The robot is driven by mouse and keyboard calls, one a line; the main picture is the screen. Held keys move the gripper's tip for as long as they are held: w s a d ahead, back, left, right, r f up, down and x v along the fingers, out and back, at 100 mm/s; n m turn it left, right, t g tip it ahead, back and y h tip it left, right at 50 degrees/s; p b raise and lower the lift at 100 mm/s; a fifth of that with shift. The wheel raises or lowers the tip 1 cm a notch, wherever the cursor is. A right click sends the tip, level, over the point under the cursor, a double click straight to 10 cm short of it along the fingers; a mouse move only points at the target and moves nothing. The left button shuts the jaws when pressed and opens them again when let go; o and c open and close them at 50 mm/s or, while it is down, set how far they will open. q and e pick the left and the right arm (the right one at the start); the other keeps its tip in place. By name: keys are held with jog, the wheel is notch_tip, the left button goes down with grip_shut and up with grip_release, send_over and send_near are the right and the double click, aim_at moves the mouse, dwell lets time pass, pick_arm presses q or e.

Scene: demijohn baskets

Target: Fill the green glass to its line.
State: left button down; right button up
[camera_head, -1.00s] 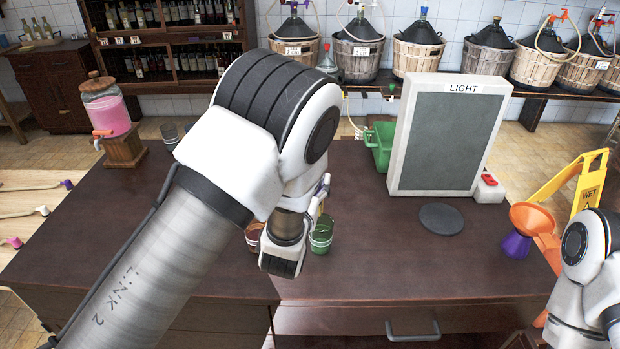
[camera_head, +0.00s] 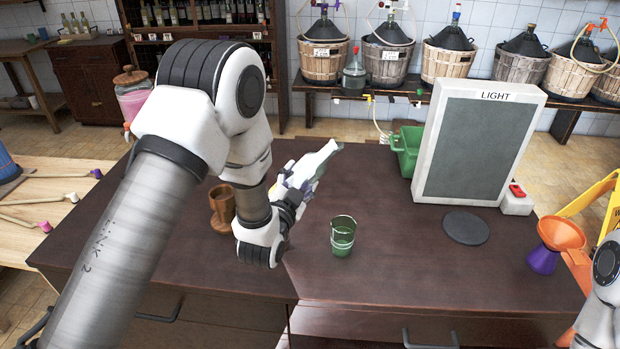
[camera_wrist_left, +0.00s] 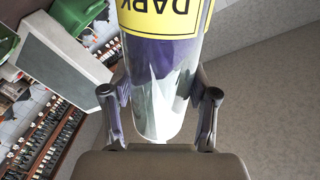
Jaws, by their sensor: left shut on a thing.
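The green glass (camera_head: 343,238) stands upright on the dark table, right of my left gripper; its content level is not clear. My left gripper (camera_head: 296,190) is shut on a pale glass bottle (camera_head: 318,163), tilted with its neck up to the right, behind and left of the glass and apart from it. In the left wrist view the bottle (camera_wrist_left: 158,95) sits between both fingers, with a yellow label (camera_wrist_left: 160,15) reading DARK and a purple area below it. An amber-brown cup (camera_head: 221,209) stands left of the gripper. My right gripper is out of view.
A white panel marked LIGHT (camera_head: 474,145) stands at the right, with a dark round pad (camera_head: 466,228) before it. A green bin (camera_head: 408,150) is beside it. An orange funnel (camera_head: 561,234) is farther right. The table between glass and pad is clear.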

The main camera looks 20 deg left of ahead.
pick_arm(q)
jog(key=shift+a+f+m+b, duration=0.25)
jog(key=shift+a+f+m, duration=0.1)
jog(key=shift+a+m, duration=0.2)
jog(key=shift+a+f+m+b, duration=0.3)
jog(key=shift+a+m, duration=0.15)
jog(key=shift+m, duration=0.2)
jog(key=m, duration=0.1)
jog(key=a+f+m+b, duration=0.1)
jog(key=shift+s+a+f+m, duration=0.1)
jog(key=shift+a+f+m, duration=0.2)
jog(key=shift+m, duration=0.1)
jog(key=f+m, duration=0.1)
jog(key=f+m+b, duration=0.1)
jog(key=m, duration=0.1)
jog(key=shift+a+f, duration=0.1)
jog(key=shift+a, duration=0.25)
jog(key=shift+s+f+m+b, duration=0.1)
jog(key=shift+f+m+b, duration=0.6)
jog(key=shift+m, duration=0.4)
dwell(1.0)
jog(key=shift+r, duration=0.2)
dwell(3.1)
